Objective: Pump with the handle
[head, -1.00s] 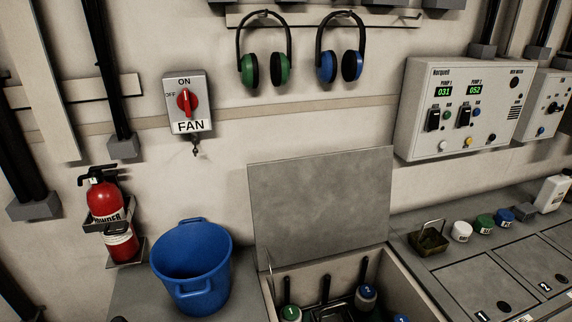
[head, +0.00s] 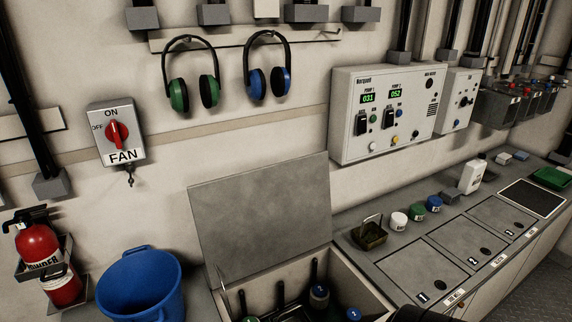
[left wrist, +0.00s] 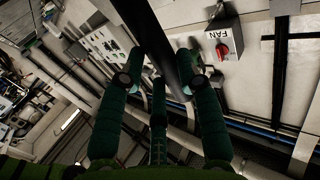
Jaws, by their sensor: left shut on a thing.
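In the left wrist view a long dark bar (left wrist: 148,32), which looks like the pump handle, runs from the top edge down between the green fingers of my left gripper (left wrist: 160,70). The gripper is shut on the bar. The bar's far end and whatever it is fixed to are out of view. The head view shows neither the handle nor either gripper clearly; a dark rounded shape (head: 415,313) cuts the bottom edge there, and I cannot tell what it is. My right gripper is not in view.
A fire extinguisher (head: 38,245), FAN switch (head: 117,133) and control box (head: 385,112) are on the wall. Small jars (head: 416,211) stand on the counter at right.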

